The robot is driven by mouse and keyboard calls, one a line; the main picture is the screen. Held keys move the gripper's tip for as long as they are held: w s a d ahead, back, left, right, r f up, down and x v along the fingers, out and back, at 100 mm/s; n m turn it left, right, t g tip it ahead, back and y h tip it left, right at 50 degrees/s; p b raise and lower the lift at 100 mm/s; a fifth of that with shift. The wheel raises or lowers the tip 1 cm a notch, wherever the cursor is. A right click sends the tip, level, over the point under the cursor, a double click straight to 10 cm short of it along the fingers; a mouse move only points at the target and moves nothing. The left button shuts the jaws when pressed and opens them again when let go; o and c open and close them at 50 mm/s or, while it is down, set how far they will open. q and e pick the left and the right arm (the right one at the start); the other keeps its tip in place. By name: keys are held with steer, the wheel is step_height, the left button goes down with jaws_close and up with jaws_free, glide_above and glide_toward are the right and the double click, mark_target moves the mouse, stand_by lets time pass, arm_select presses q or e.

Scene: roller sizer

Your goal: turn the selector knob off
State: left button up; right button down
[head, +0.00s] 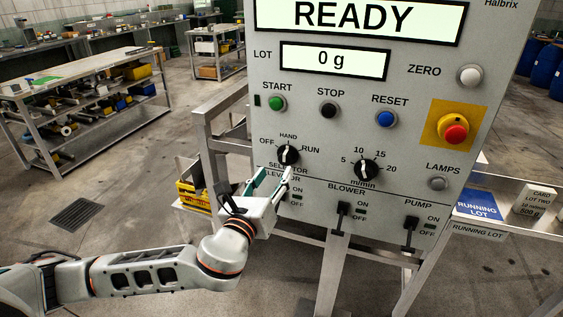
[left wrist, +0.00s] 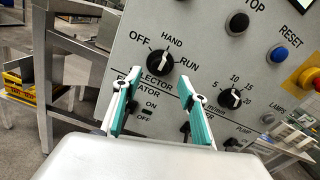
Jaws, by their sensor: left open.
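The selector knob (head: 288,155) is a round black knob with a white pointer on the grey control panel (head: 225,0). Its labels are OFF, HAND and RUN, and its pointer appears to aim up toward HAND. The left wrist view shows the knob (left wrist: 159,63) just beyond the fingertips. My left gripper (head: 272,179) is open and empty, below and to the left of the knob in the head view. Its two green-padded fingers (left wrist: 160,80) stand apart on either side below the knob in the left wrist view. My right gripper is not in view.
The m/min dial (head: 366,169) sits right of the knob. Blower (head: 342,212) and pump (head: 410,230) levers are below. Start (head: 277,103), stop (head: 328,110) and reset (head: 386,118) buttons are above, and a red emergency button (head: 456,133) is at right. A yellow crate (head: 192,190) stands left.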

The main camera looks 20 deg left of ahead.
mark_target(284, 160)
arm_select(q)
steer(key=w, duration=0.6)
steer(key=shift+w+d, duration=0.15)
steer(key=shift+w, duration=0.25)
steer(key=c, duration=1.1)
